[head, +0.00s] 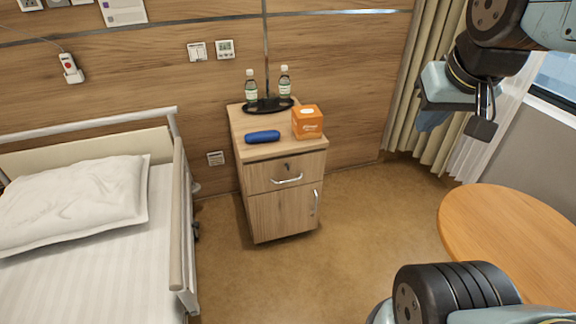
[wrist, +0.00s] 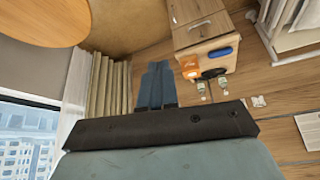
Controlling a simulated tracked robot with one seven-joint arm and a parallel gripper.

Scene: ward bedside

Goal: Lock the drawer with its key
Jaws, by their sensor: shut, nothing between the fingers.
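The drawer (head: 265,177) is the top front of a wooden bedside cabinet and looks closed. It has a silver bar handle (head: 288,180). A small dark spot, the lock (head: 287,167), sits above the handle; I cannot tell whether a key is in it. No separate key can be made out. The drawer front (wrist: 203,28) also shows, upside down, in the wrist view. My gripper (head: 482,127) is raised at the upper right, in front of the curtain and well away from the cabinet. In the wrist view its fingers (wrist: 156,84) are together and empty.
On the cabinet top (head: 240,122) are a blue case (head: 262,137), an orange box (head: 307,122) and two bottles on a black tray (head: 268,105). A bed (head: 177,230) stands left, a round table (head: 510,235) right. Floor (head: 365,215) before the cabinet is clear.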

